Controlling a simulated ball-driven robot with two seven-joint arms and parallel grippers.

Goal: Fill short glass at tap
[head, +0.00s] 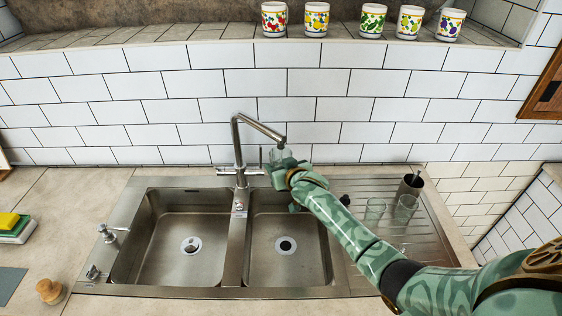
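A steel tap (239,150) rises behind the divider of the double sink, and its spout points right over the right basin. My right gripper (284,168) reaches in from the right and is up at the spout's end. It appears shut on a short clear glass (280,156), which sits just under the spout tip. The glass is small and partly hidden by the gripper, and I cannot tell whether water is in it. My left gripper is not in view.
Two clear glasses (375,209) (406,207) and a dark cup (413,184) stand on the drainboard, right of my arm. Several patterned cups (316,19) line the ledge above. A sponge (8,221) and a wooden brush (50,291) lie left. Both basins (180,240) (287,250) look empty.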

